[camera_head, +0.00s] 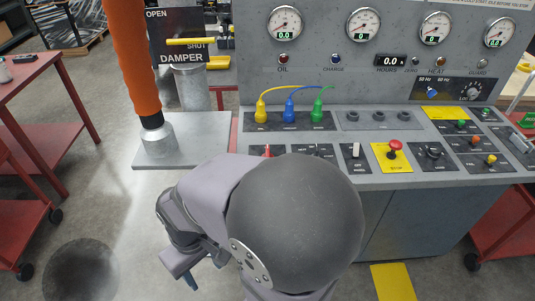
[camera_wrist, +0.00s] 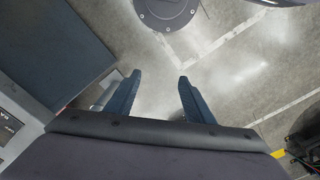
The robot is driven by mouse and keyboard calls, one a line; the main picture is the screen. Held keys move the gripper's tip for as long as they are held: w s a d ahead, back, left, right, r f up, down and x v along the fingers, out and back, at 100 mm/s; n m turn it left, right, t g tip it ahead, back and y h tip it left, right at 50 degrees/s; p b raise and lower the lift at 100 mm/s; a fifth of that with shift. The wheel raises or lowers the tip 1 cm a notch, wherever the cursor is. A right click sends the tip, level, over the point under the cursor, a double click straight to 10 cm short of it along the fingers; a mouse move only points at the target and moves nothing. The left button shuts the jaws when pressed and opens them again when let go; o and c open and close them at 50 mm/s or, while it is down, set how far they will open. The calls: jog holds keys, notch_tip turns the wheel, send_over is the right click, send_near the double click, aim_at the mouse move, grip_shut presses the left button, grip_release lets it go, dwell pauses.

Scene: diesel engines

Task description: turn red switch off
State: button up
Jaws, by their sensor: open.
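A small red switch (camera_head: 267,151) shows on the front strip of the grey control console, at its left end. My arm hides its lower part, and I cannot tell its setting. My gripper (camera_head: 188,280) is low and left of the console front, well apart from the switch, with only part of it showing past my arm. In the wrist view my gripper (camera_wrist: 159,79) is open, its two blue-grey fingers apart with bare floor between them. The red switch cannot be made out in the wrist view.
A red mushroom button (camera_head: 395,146) on a yellow plate and a white lever (camera_head: 355,151) stand farther right on the console (camera_head: 385,181). Yellow, blue and green plugs (camera_head: 289,110) rise behind. An orange pipe (camera_head: 134,55) stands left. Floor left of my arm is clear.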

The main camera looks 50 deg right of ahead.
jog(key=shift+w, duration=0.2)
jog(key=c, duration=0.3)
jog(key=w+r+m+t+b, duration=0.1)
jog(key=w+r+t, duration=0.3)
jog(key=w, duration=0.7)
jog(key=w+r+m+t+b, duration=0.1)
jog(key=w+r+t+b, duration=0.15)
jog(key=w, duration=0.85)
jog(key=shift+c, duration=0.2)
jog(key=w+d+r+m+t+h+b, duration=0.1)
jog(key=w+d+r+m+t, duration=0.15)
jog(key=w+r+t, duration=0.45)
jog(key=w+d+r+m+t+h+b, duration=0.15)
jog(key=w+d+r, duration=0.25)
jog(key=w+r, duration=0.65)
jog(key=s+d+m+t+h+b, duration=0.2)
jog(key=s+d+h+b, duration=0.25)
jog(key=d, duration=0.65)
jog(key=s+d+f+g+h+b, duration=0.1)
jog(key=s+d+f+b, duration=0.3)
jog(key=s+f, duration=0.4)
jog(key=s+d+f+g+h+b, duration=0.1)
jog(key=s+d+f+h+b, duration=0.2)
jog(key=s+d+f+b, duration=0.2)
jog(key=s+d+f+m+g+h+b, duration=0.1)
jog(key=s+d+f+b, duration=0.4)
jog(key=s+f, duration=0.6)
jog(key=shift+s+d+f+g+h, duration=0.15)
jog(key=shift+d+g+h, duration=0.35)
jog(key=shift+d, duration=0.65)
